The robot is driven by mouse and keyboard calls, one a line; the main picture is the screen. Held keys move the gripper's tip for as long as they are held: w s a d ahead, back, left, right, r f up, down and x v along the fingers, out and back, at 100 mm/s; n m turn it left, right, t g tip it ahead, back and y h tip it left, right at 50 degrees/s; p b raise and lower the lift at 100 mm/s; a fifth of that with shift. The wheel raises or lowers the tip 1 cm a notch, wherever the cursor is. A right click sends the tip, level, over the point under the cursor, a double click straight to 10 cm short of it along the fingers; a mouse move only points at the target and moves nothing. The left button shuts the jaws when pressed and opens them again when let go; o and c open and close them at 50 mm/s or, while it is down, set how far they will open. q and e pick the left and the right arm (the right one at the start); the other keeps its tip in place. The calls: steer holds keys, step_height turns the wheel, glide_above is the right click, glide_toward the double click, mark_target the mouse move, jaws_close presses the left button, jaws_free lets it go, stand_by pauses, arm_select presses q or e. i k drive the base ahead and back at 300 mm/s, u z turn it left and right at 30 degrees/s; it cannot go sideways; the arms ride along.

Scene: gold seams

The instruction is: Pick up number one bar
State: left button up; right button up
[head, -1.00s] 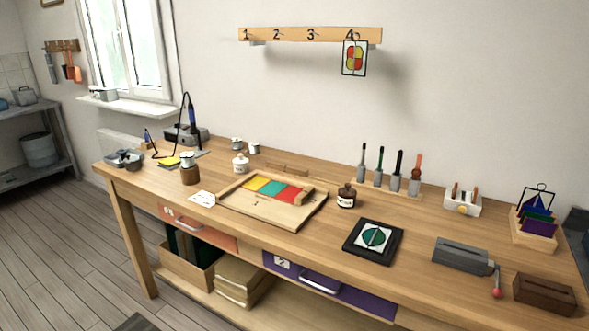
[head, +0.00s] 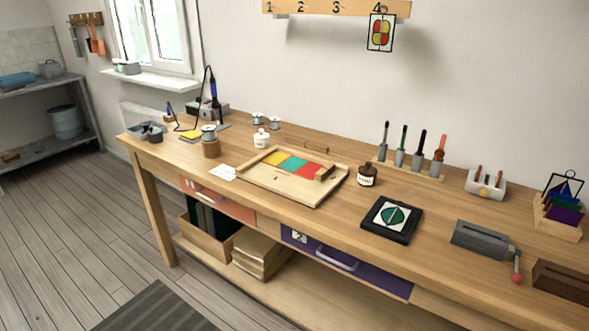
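No bar with a readable number one shows on the bench. A wooden tray (head: 301,191) in the middle of the bench holds yellow, teal and red flat pieces (head: 294,164). A small wooden block (head: 325,172) sits at the tray's right end; I cannot read a number on it. A thin wooden piece (head: 316,149) lies behind the tray. The wall rail (head: 322,8) carries the numbers 1 to 4, and a framed colored panel (head: 381,32) hangs under the 4. Neither of my grippers is in view.
A brown bottle (head: 367,176), a black-framed panel (head: 377,229) and a grey device (head: 480,240) with a red knob stand on the bench (head: 420,262). A tool rack (head: 405,170) is behind. A purple drawer (head: 375,279) is below. The floor in front is open.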

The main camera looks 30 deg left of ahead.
mark_target(307, 145)
steer(key=z, duration=3.15)
steer(key=k, duration=1.6)
steer(key=u, duration=2.55)
